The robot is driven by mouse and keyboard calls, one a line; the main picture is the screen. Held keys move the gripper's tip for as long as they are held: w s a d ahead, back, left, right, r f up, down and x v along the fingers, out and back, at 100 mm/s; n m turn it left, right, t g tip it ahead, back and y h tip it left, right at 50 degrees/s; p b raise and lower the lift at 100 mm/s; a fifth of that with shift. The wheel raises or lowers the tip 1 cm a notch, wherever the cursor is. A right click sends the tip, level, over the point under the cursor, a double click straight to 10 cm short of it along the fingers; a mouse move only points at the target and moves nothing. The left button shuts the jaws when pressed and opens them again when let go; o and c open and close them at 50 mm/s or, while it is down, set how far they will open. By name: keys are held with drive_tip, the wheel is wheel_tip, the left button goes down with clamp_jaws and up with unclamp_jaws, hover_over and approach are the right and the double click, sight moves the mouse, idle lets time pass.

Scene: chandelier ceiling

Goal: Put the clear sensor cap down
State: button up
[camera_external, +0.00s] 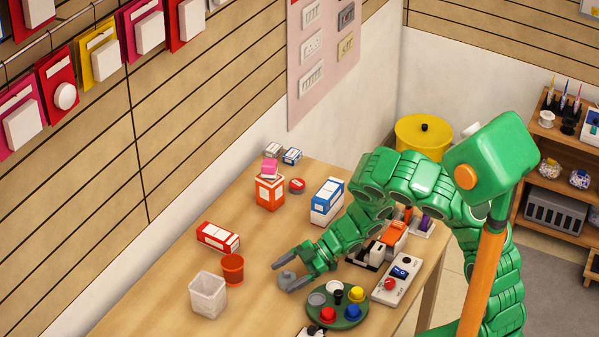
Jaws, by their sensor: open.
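My gripper (286,279) is open, low over the middle of the wooden table, with its grey fingers pointing left. A small greyish, see-through round piece (287,275), which looks like the clear sensor cap, sits between or just beside the fingertips. It appears to be on the table top; whether a finger touches it is too small to tell. A green round tray (337,321) just below and right of my gripper holds several small round pieces in grey, white, black, yellow, red and blue.
An orange-red cup (232,269) and a translucent bin (208,295) stand left of my gripper. A red-and-white box (218,237) lies behind them. More boxes (327,200) stand farther back. A white control box (397,280) is at the right. Bare table (165,285) lies at the left.

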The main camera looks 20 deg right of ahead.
sight(290, 272)
drive_tip(key=shift+r, duration=0.15)
drive_tip(key=v, duration=0.4)
drive_tip(key=shift+d, duration=0.3)
wheel_tip(290, 272, up, 7)
drive_tip(key=shift+d+r, duration=0.15)
idle(0.5)
